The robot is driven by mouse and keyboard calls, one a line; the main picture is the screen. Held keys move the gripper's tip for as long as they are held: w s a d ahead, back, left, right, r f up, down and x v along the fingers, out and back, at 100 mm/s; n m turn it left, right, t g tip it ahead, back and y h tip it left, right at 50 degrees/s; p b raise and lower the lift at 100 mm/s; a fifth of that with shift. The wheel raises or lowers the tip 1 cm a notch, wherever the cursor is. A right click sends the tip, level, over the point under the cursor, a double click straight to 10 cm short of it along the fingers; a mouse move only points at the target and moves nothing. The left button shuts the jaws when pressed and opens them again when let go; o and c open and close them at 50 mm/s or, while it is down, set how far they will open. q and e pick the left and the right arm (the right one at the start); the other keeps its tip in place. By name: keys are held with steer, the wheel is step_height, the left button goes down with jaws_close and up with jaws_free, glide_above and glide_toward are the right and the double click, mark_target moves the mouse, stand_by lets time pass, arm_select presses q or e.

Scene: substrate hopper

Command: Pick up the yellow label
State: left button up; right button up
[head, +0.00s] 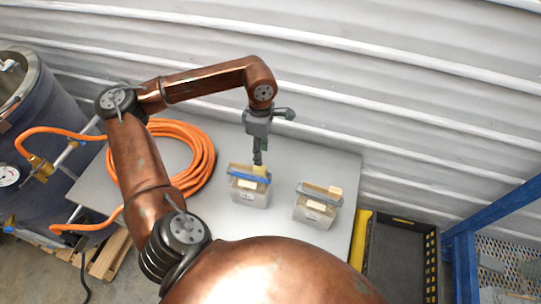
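A small yellow label (260,170) shows on the top of the left container (247,192), beside that container's blue strip (248,176). My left gripper (258,160) points down directly over the label, its tips at or very near it. The fingers look close together, but the view is too small to tell whether they are shut or hold the label. A second container (315,212) stands to the right, with a grey strip and a tan piece (336,192) at its top edge. My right gripper is not in view.
A coiled orange hose (196,160) lies on the grey table (285,155) left of the containers. A dark tank (40,125) stands at the far left. A black crate (430,262) and blue frame (490,215) are at the right. Corrugated wall stands behind.

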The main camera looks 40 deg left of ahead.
mark_target(260, 170)
arm_select(q)
steer(key=shift+s+f, duration=0.2)
steer(key=shift+f, duration=0.15)
steer(key=shift+s+f+p, duration=0.2)
steer(key=shift+f+p, duration=0.5)
steer(key=shift+f, duration=0.55)
steer(key=f+p, duration=0.1)
steer(key=f, duration=0.3)
steer(key=shift+s+p, duration=0.2)
steer(key=shift+p, duration=0.15)
steer(key=shift+f, duration=0.15)
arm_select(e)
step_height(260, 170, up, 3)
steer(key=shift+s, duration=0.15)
arm_select(q)
steer(key=c, duration=0.8)
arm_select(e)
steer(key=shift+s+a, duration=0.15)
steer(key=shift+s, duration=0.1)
